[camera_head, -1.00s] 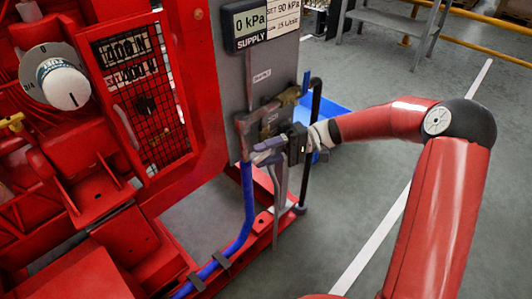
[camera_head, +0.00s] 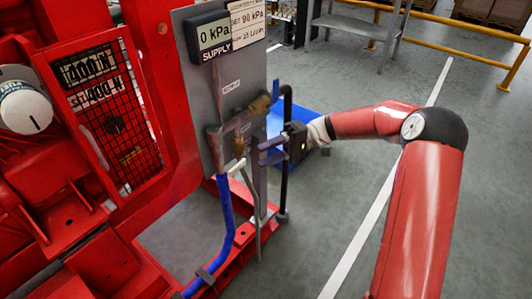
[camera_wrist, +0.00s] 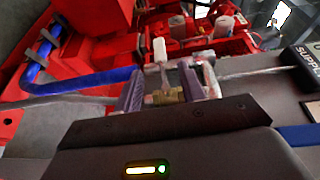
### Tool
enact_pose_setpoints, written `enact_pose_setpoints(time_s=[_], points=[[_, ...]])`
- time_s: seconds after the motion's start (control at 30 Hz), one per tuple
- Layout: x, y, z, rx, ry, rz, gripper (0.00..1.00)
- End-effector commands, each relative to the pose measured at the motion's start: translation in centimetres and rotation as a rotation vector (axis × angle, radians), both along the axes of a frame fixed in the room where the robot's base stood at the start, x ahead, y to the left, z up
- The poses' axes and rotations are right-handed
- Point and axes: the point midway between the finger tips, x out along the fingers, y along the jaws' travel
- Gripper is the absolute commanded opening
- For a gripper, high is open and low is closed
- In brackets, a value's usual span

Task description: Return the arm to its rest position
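My gripper (camera_head: 264,151) is at the right side of the grey supply panel (camera_head: 247,80). Its two purple fingers are spread apart with nothing gripped between them. My red arm reaches in from the right, bent at the elbow. In the wrist view the gripper (camera_wrist: 160,92) points toward a brass valve fitting (camera_wrist: 168,97) and a white-tipped lever (camera_wrist: 160,52), which appear between the fingers but beyond them. In the head view the pale lever (camera_head: 237,166) stands left of the fingertips, with a small gap.
A black upright pipe (camera_head: 286,150) stands close to my gripper. A blue hose (camera_head: 226,215) runs down to the red base frame. A blue bin (camera_head: 312,130) lies behind. A gauge (camera_head: 209,36) reads 0 kPa. Grey floor is open on the right.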

Motion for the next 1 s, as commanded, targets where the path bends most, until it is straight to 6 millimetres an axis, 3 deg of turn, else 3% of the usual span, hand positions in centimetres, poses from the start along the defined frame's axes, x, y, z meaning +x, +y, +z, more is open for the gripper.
enact_pose_setpoints(time_s=[0.27,0.37,0.57,0.77,1.0], points=[[-0.4,0.2,0.2,-0.028,-0.006,0.004,0.40],[-1.6,0.5,0.4,-0.126,-0.027,0.016,0.40],[-6.1,0.0,0.8,-0.498,-0.123,0.007,0.40],[-10.4,-2.9,1.8,-0.859,-0.259,-0.091,0.40],[-15.3,-7.9,3.9,-1.178,-0.450,-0.303,0.40]])
